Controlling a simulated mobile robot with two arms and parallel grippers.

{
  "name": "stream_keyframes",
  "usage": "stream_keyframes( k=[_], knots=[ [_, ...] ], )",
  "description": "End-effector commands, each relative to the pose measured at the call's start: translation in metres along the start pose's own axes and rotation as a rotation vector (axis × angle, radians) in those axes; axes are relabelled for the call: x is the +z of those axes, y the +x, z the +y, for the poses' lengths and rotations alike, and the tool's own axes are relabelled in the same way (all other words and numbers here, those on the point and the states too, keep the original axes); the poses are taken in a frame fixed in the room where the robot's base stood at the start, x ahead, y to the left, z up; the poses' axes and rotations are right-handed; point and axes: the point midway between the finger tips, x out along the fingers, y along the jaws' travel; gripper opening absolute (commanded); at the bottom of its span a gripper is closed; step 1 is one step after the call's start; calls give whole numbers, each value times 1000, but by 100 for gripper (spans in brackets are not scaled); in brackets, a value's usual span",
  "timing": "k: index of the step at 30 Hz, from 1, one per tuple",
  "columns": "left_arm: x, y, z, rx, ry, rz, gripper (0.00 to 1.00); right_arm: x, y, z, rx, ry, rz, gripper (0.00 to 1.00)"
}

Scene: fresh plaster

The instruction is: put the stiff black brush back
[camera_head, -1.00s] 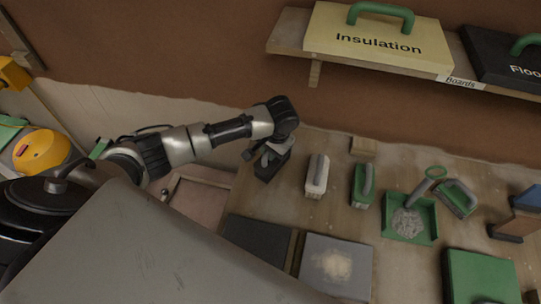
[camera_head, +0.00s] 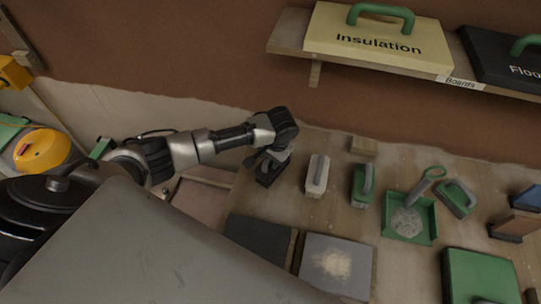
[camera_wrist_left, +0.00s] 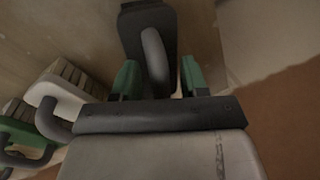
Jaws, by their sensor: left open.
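The stiff black brush (camera_head: 264,179) stands on the wooden bench, left of the other brushes. In the left wrist view the black brush (camera_wrist_left: 134,24) has a dark block and a grey curved handle. My left gripper (camera_head: 271,157) is over it, pointing down. In the wrist view the green fingertips of my left gripper (camera_wrist_left: 158,78) are open, one on each side of the handle, with gaps visible. The gripper hides part of the brush in the head view. My right gripper is not in view.
A pale-grey brush (camera_head: 317,178) and a green brush (camera_head: 361,190) stand to the right. Beyond are a green tray (camera_head: 430,235) with grey material and a green-handled tool (camera_head: 457,199). A dark panel (camera_head: 258,238) and grey board (camera_head: 337,277) lie in front. A shelf (camera_head: 287,43) hangs above.

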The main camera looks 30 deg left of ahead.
Motion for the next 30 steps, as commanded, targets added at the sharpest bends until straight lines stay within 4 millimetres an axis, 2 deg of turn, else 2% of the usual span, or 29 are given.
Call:
stream_keyframes(
  k=[5,15,21,30],
  knots=[
    [-1,-10,0,2,0,2,44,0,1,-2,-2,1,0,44],
    [-1,-79,0,2,0,5,44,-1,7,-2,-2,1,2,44],
    [-1,-111,0,2,-1,3,44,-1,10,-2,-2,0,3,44],
    [0,-123,0,1,-1,0,44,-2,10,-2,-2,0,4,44]
  ],
)
